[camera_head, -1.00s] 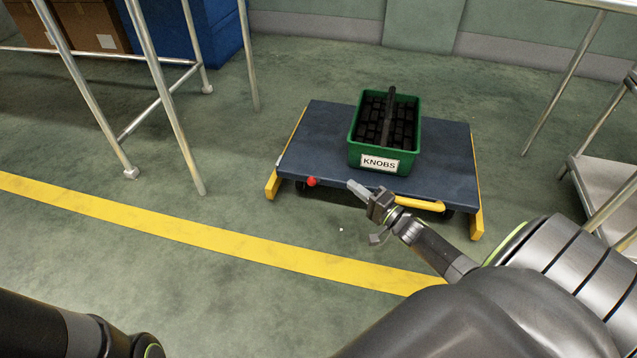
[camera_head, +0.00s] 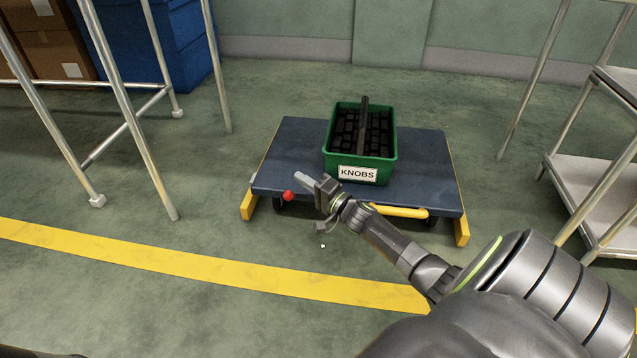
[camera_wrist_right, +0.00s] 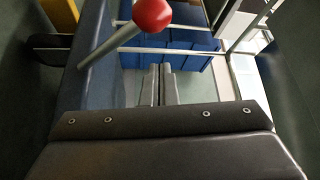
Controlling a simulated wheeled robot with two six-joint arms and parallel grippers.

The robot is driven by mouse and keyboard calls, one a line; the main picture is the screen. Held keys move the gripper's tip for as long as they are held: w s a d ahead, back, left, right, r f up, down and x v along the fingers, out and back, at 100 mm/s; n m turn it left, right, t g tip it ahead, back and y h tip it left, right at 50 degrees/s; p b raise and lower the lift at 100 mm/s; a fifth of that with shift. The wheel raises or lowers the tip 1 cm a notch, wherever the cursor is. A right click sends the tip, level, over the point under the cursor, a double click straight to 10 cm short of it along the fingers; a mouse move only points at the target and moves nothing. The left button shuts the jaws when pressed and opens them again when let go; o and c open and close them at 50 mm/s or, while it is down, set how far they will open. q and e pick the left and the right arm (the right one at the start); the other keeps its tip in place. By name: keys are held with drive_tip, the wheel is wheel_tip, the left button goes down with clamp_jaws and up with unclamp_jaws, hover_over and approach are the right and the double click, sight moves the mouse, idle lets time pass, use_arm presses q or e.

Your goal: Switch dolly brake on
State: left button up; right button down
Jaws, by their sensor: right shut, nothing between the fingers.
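The dolly (camera_head: 424,187) is a low dark blue platform with yellow corner pieces and a yellow front bar, standing on the green floor. The brake lever's red ball knob (camera_head: 288,196) is at its front left edge. In the right wrist view the red knob (camera_wrist_right: 152,16) tops a slanted grey rod, ahead of the fingers. My right gripper (camera_head: 303,180) is shut and empty, just behind and right of the knob in the head view. It also shows in the right wrist view (camera_wrist_right: 158,84); whether it touches the lever I cannot tell. My left gripper is out of view.
A green bin labelled KNOBS (camera_head: 358,174), full of black pieces, sits on the dolly. A metal frame (camera_head: 127,100) stands left and a shelved rack (camera_head: 590,180) right. A yellow floor line (camera_head: 200,264) crosses in front.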

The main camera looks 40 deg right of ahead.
drive_tip(key=shift+s+a+f+b, duration=0.25)
drive_tip(key=shift+s+a+b, duration=0.1)
drive_tip(key=shift+s+a, duration=0.3)
drive_tip(key=shift+s+a+f+b, duration=0.25)
drive_tip(key=shift+s+a+b, duration=0.15)
drive_tip(key=shift+a, duration=0.4)
drive_tip(key=shift+s+a+f+p, duration=0.15)
drive_tip(key=shift+s+a+p, duration=0.05)
drive_tip(key=shift+p, duration=0.4)
wheel_tip(320, 180, down, 7)
drive_tip(key=s+a+p, duration=0.2)
drive_tip(key=p, duration=0.2)
drive_tip(key=shift+a+f, duration=0.15)
drive_tip(key=shift+a, duration=0.05)
